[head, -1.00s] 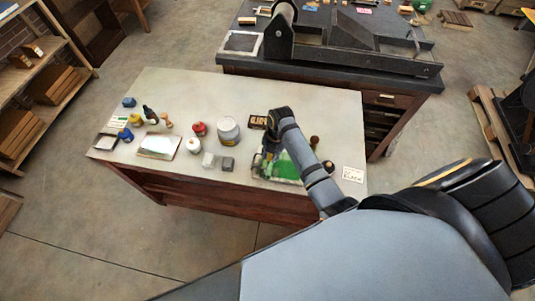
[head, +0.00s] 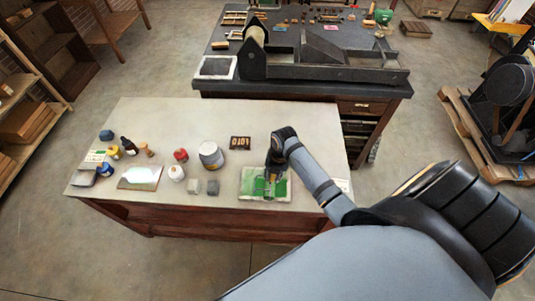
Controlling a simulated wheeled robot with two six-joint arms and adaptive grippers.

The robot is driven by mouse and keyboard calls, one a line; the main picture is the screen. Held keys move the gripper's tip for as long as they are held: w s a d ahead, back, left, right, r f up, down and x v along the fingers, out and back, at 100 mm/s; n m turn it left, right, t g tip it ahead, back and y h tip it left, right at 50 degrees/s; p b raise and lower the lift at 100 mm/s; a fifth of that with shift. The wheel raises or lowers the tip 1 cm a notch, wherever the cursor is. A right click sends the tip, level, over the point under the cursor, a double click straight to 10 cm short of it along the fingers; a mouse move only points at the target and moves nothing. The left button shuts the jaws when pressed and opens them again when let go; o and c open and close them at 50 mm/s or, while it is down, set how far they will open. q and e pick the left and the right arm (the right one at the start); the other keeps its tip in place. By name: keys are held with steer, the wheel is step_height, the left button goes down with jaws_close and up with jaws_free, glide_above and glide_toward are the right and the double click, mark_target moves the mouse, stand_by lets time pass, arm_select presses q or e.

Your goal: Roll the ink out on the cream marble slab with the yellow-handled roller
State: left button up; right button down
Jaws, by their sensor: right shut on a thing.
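The cream marble slab (head: 243,188) lies near the front right of the pale table, with a patch of green ink (head: 257,186) spread on it. My right gripper (head: 270,182) points down over the middle of the slab. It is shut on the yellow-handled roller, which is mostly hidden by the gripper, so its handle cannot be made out. The roller seems to be at the green ink, but I cannot tell whether it touches. My left gripper is not in view.
A grey tin (head: 211,157), a red-topped pot (head: 181,155), a dark type block (head: 240,143) and a shiny plate (head: 140,177) stand left of the slab. A black press (head: 335,66) stands on the table behind. The pale table's back middle is clear.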

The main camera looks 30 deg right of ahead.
steer(key=shift+s+d+b, duration=0.3)
steer(key=shift+s+d, duration=0.15)
steer(key=shift+d, duration=0.25)
steer(key=shift+s+d+b, duration=0.25)
steer(key=shift+s+d, duration=0.2)
steer(key=shift+d, duration=0.25)
stand_by(0.6)
steer(key=shift+w+a+b, duration=0.3)
steer(key=shift+w+a, duration=0.2)
steer(key=shift+a, duration=0.25)
steer(key=shift+w+a, duration=0.45)
steer(key=shift+a, duration=0.25)
steer(key=shift+w+a, duration=0.5)
steer(key=shift+a, duration=0.25)
steer(key=shift+w+a, duration=0.5)
steer(key=shift+a, duration=0.25)
steer(key=shift+w+a, duration=0.1)
